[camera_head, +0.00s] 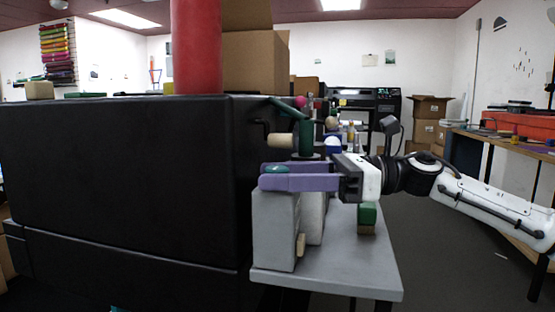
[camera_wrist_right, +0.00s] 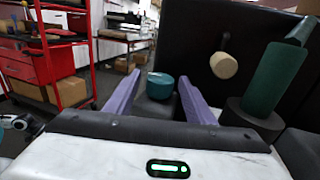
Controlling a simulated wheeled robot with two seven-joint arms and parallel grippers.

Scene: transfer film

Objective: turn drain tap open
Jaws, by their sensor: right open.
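A round teal knob (camera_wrist_right: 160,84), which may be the drain tap, stands on a dark grey block in the right wrist view. In the head view, its teal top (camera_head: 277,169) shows at the purple fingers, above a pale grey block (camera_head: 275,232). My right gripper (camera_head: 266,177) comes in from the right, with its fingers pointing left. It is open, with one finger on each side of the teal knob in the wrist view. I cannot tell whether either finger touches it. My left gripper is not in view.
A green cylinder (camera_wrist_right: 270,82) with a lever stands right of the knob in the wrist view, near a beige-ended crank (camera_wrist_right: 224,65). A large black cabinet (camera_head: 120,180) fills the left of the head view. A grey shelf (camera_head: 350,278) lies below the gripper.

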